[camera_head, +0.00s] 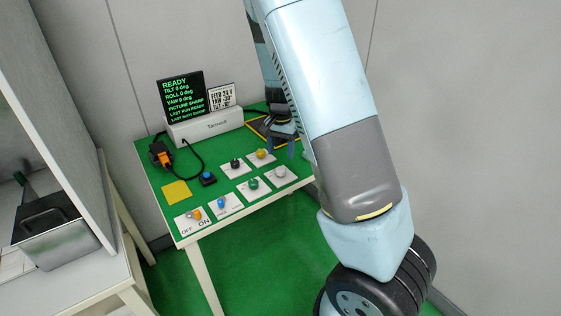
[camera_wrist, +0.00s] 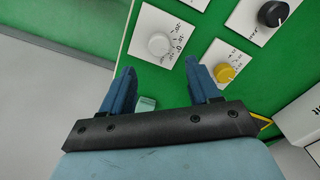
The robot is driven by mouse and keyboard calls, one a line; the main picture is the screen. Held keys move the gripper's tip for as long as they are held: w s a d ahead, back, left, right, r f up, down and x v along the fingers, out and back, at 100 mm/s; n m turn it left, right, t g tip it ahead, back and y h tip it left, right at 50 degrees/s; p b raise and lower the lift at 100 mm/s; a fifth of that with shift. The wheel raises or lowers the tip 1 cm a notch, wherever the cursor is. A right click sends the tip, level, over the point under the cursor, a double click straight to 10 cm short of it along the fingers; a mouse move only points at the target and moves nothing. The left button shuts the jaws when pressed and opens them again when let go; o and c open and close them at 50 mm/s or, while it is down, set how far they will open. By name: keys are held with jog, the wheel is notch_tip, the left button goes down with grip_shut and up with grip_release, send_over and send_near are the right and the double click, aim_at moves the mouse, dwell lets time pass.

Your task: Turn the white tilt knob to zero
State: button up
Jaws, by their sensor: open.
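The white tilt knob (camera_wrist: 159,44) sits on a white dial plate (camera_wrist: 146,20) with printed numbers, in the wrist view just beyond my fingertips. Its pointer is too faint to read. In the head view the white knob (camera_head: 279,171) is at the right front of the green table. My gripper (camera_wrist: 161,67) is open and empty, its two blue fingers apart, short of the knob. In the head view my gripper (camera_head: 283,143) hangs above the table's right side. The dark screen (camera_head: 182,97) shows READY and tilt, roll and yaw at 0 deg.
A yellow knob (camera_wrist: 223,73) and a black knob (camera_wrist: 272,13) are close by on their own plates. Green (camera_head: 253,183), blue (camera_head: 221,202) and orange (camera_head: 196,214) controls line the table front. A note card (camera_head: 221,97) stands beside the screen.

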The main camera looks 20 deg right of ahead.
notch_tip(320, 180, up, 6)
dwell(0.4)
jog(key=shift+s+r, duration=0.1)
jog(key=shift+r, duration=0.05)
jog(key=s+r+n+t, duration=0.2)
jog(key=s+r+n, duration=0.1)
jog(key=s+r, duration=0.7)
jog(key=s+r+n+t, duration=0.3)
jog(key=s+r, duration=0.8)
jog(key=s, duration=0.7)
jog(key=shift+s+n+t, duration=0.3)
jog(key=shift+n, duration=0.5)
dwell(3.3)
